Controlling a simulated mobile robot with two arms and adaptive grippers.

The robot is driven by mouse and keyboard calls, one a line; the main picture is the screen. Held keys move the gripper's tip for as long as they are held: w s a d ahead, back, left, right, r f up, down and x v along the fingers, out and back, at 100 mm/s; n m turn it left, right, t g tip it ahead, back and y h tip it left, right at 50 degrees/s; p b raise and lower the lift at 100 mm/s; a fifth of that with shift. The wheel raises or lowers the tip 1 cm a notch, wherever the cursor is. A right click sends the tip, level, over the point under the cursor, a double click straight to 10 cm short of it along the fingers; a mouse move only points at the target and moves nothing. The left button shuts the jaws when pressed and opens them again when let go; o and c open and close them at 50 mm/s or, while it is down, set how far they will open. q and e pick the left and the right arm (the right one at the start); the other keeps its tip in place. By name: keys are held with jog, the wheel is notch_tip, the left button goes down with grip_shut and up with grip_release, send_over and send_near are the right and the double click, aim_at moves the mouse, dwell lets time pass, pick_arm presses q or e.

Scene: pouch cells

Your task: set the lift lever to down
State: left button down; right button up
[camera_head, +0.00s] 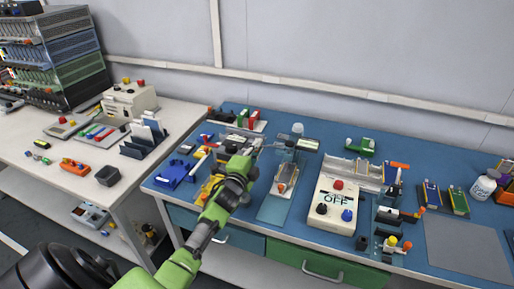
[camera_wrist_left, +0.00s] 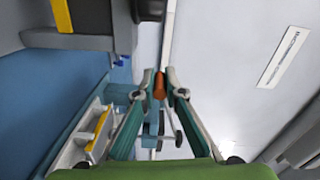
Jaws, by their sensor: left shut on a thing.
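My left gripper (camera_head: 256,146) reaches over the blue bench from the lower left. In the wrist view its fingertips (camera_wrist_left: 160,86) are closed on a small orange knob (camera_wrist_left: 159,86), which looks like the end of the lift lever. In the head view the knob is hidden by the gripper. Just right of the gripper stands a fixture with a pale plate (camera_head: 272,210) and a grey upright part (camera_head: 285,170). I cannot tell the lever's exact angle. My right gripper is not in view.
A white control box (camera_head: 333,206) marked OFF stands right of the fixture. A blue holder (camera_head: 174,174) lies to the left. Several small devices with orange levers (camera_head: 400,165) stand at the right. A grey mat (camera_head: 468,250) is clear. A white bench (camera_head: 60,180) adjoins at left.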

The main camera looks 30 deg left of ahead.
pick_arm(q)
jog(key=shift+f, duration=0.15)
jog(key=c, duration=2.1)
grip_release()
jog(key=v, duration=1.2)
